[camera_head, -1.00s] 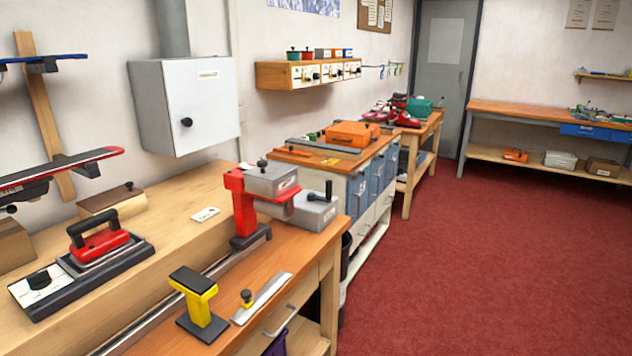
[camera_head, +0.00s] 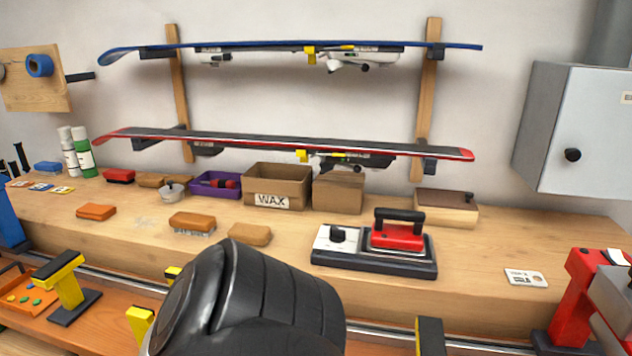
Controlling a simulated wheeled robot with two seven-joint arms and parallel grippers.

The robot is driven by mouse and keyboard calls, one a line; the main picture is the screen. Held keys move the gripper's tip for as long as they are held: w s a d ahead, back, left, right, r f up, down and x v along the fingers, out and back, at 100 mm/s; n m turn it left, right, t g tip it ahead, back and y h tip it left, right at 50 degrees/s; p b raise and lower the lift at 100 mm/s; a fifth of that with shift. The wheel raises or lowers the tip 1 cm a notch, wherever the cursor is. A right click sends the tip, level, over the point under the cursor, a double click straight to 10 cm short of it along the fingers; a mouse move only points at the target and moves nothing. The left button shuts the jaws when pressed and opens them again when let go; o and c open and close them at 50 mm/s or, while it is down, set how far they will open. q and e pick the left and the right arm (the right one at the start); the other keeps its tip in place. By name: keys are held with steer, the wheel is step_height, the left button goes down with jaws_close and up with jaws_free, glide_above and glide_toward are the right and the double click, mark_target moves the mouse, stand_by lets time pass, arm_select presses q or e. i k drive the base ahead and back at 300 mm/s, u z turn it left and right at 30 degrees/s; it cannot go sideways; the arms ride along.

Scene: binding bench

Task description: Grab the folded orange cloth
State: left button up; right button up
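A small flat orange piece (camera_head: 96,211), which looks like the folded orange cloth, lies on the wooden bench top (camera_head: 330,213) at the left. It is in full view, with bare wood around it. A black rounded part of my own arm rises at the bottom centre and covers some of the bench's front edge. Neither gripper's fingers show, so I cannot see how they stand to the cloth.
An orange-brown brush (camera_head: 191,223) and a tan block (camera_head: 249,234) lie right of the cloth. Yellow-and-black vise parts (camera_head: 66,283) stand along the front. Two skis hang above.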

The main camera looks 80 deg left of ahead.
mark_target(90, 211)
steer(key=u, duration=4.6)
steer(key=i, duration=0.1)
